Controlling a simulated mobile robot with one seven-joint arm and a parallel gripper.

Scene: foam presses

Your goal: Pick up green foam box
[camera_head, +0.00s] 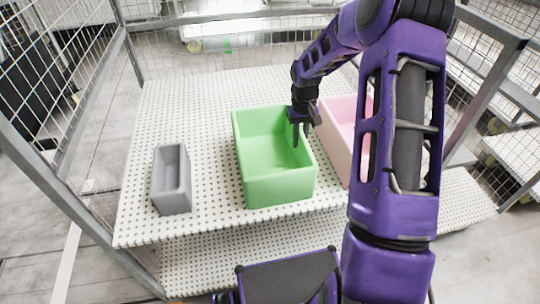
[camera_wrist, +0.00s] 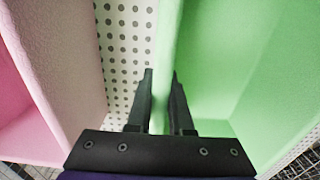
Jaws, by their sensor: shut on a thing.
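The green foam box (camera_head: 279,189) stands upright and open-topped on the perforated table, in the middle of the head view. It fills the right side of the wrist view (camera_wrist: 245,75). My gripper (camera_head: 302,140) points down at the box's right wall. In the wrist view my gripper (camera_wrist: 162,75) has one finger outside that wall and one inside, shut on the wall. The box appears to rest on the table and looks empty.
A pink foam box (camera_head: 337,137) stands close to the right of the green box, partly hidden by my arm. A small grey box (camera_head: 171,181) stands to the left. The white perforated table (camera_head: 205,100) is clear behind. Wire mesh fencing surrounds it.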

